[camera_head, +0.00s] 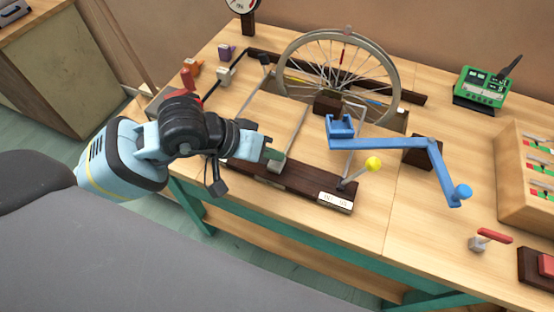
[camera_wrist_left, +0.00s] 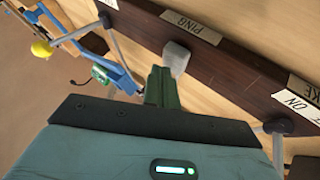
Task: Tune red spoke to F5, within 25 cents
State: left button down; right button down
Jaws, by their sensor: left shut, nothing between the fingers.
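A spoked wheel (camera_head: 384,62) stands upright at the back of the bench. A green tuner-like box (camera_head: 478,92) sits at the back right. My left gripper (camera_head: 272,155) is shut and empty. Its green fingertips are at the grey end block of a lever (camera_head: 292,137), which also shows in the left wrist view (camera_wrist_left: 177,57), beside a "PING" label (camera_wrist_left: 191,26). I cannot tell whether they touch. My right gripper is out of view.
A blue crank arm (camera_head: 385,145) reaches over the bench right of the wheel. A yellow-knobbed lever (camera_head: 373,164) stands near the dark front rail (camera_head: 308,190).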

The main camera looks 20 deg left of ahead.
aim_at(271, 163)
pick_arm(q)
jog(key=shift+f, duration=0.3)
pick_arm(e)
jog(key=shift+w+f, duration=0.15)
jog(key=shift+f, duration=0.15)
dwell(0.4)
pick_arm(q)
jog(key=shift+f+b, duration=0.25)
jog(key=shift+b, duration=0.3)
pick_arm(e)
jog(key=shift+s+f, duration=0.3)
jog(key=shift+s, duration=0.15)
pick_arm(q)
jog(key=shift+r, duration=0.1)
jog(key=shift+r+p, duration=0.35)
jog(key=shift+r, duration=0.55)
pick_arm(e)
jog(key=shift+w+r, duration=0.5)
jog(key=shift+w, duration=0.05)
